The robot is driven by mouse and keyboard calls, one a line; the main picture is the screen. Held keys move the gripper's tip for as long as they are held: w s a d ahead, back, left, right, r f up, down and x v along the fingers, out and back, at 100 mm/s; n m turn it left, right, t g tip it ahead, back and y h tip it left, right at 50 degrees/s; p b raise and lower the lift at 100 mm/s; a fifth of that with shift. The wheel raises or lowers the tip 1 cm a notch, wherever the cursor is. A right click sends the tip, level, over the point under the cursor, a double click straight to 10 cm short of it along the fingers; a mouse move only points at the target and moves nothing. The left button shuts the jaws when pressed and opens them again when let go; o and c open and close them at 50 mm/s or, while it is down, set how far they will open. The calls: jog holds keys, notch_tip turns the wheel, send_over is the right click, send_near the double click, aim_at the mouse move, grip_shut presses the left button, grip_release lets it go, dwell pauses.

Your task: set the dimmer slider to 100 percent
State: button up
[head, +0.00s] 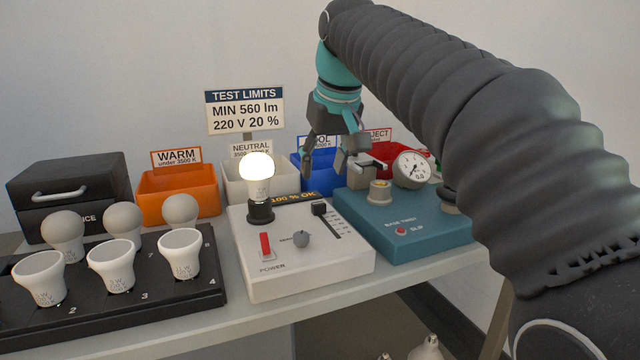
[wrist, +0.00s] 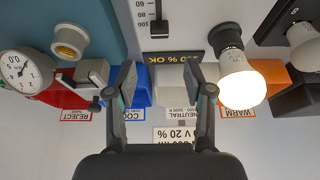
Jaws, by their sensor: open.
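The dimmer slider has a black knob (head: 320,209) at the far end of its slot on the white test box (head: 300,280), the end nearest the yellow-on-black sign. That sign (head: 296,197) reads 100 % OK, partly covered in the head view. The knob also shows in the wrist view (wrist: 159,27), beside the sign (wrist: 165,57). My gripper (head: 325,165) is open and empty. It hangs above and behind the box, apart from the knob. A lit bulb (head: 257,172) stands in the socket on the box.
The box also carries a red power switch (head: 265,245) and a grey knob (head: 301,239). A teal device with a gauge (head: 411,169) stands to the right. Bins, including an orange one (head: 178,195), line the back. A black bulb tray (head: 190,290) is at left.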

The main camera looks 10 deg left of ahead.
jog(key=v, duration=0.3)
jog(key=shift+s+r, duration=0.1)
jog(key=shift+r, duration=0.2)
jog(key=shift+d, duration=0.1)
jog(key=s+d+f+m, duration=0.2)
jog(key=s+d+f, duration=0.2)
jog(key=d, duration=0.5)
jog(key=s+d+f+m, duration=0.1)
jog(key=s+d+f, duration=0.4)
jog(key=f, duration=0.3)
jog(key=s+d+f+m+t+h, duration=0.1)
jog(key=s+d+f+m, duration=0.1)
jog(key=s+d+f, duration=0.3)
jog(key=s+d+f+m+h, duration=0.1)
jog(key=s+d+f, duration=0.4)
jog(key=s+f, duration=0.3)
notch_tip(320, 180, down, 3)
jog(key=shift+s+f+t, duration=0.25)
jog(key=shift+s+t, duration=0.05)
jog(key=shift+s, duration=0.05)
jog(key=shift+c, duration=0.2)
dwell(0.5)
